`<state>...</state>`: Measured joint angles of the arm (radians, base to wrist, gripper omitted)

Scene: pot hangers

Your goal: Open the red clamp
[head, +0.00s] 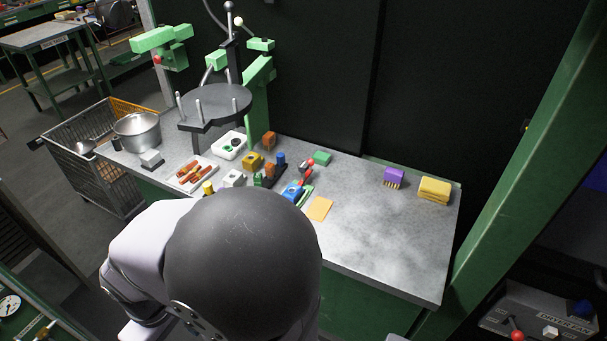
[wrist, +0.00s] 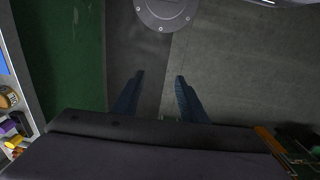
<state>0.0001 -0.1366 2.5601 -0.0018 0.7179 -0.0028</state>
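In the head view, a small red piece (head: 308,166) stands among the coloured parts in the middle of the workbench (head: 375,230). It may be the red clamp, but it is too small to tell its shape or whether it is open or shut. My gripper (wrist: 158,76) shows in the wrist view with its two blue fingers apart and nothing between them. It points at the bare floor, away from the parts. In the head view my gripper is hidden behind my own arm, which covers the front left of the bench. The red piece is not seen in the wrist view.
A dark round stand (head: 215,103) with upright pegs and a metal pot (head: 137,130) are at the left. A blue part (head: 292,192), a purple brush (head: 395,177) and yellow sponges (head: 434,190) lie on the bench. Its front right is clear.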

